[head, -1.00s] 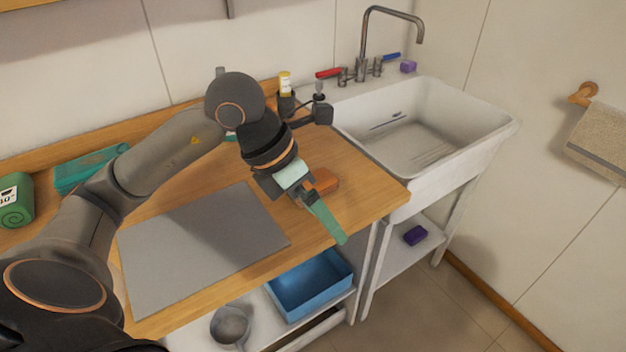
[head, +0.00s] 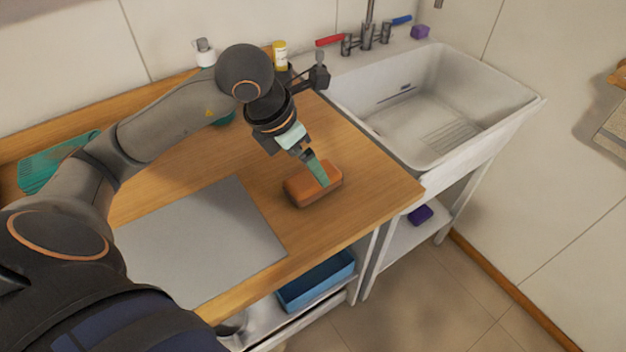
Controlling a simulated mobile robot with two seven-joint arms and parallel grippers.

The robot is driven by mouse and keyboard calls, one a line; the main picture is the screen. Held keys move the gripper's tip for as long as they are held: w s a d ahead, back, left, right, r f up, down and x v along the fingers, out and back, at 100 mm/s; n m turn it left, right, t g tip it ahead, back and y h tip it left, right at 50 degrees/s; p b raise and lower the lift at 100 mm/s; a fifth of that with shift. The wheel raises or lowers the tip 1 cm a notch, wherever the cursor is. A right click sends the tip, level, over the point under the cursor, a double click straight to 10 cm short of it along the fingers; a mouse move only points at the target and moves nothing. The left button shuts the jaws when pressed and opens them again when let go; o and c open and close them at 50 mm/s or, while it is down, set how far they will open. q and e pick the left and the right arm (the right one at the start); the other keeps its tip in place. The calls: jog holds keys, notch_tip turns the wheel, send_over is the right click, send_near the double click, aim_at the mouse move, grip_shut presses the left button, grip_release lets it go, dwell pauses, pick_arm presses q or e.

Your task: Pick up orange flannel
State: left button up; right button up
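The orange flannel (head: 302,190) is a thick, folded, rounded block. It lies on the wooden counter, to the right of the grey mat. My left gripper (head: 319,176) reaches down over it from above, with a green fingertip over the flannel's right half. Only one finger shows clearly, so how far the gripper is open is hidden. I cannot tell whether the fingertip touches the flannel. My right gripper is out of view.
The wooden counter (head: 375,185) is clear around the flannel. A grey mat (head: 200,240) lies to the left, and a white sink (head: 430,100) stands to the right. A blue bin (head: 318,282) is on the shelf below. Small bottles stand along the back.

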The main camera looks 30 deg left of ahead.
aim_at(312, 176)
pick_arm(q)
jog(key=shift+a+x, duration=0.1)
jog(key=shift+x, duration=1.5)
jog(key=shift+a+x, duration=0.15)
jog(key=shift+x, duration=1.4)
jog(key=shift+s+f, duration=0.1)
jog(key=shift+s, duration=0.05)
jog(key=shift+f, duration=0.2)
jog(key=shift+c, duration=0.3)
jog(key=c, duration=1.2)
jog(key=shift+r, duration=0.15)
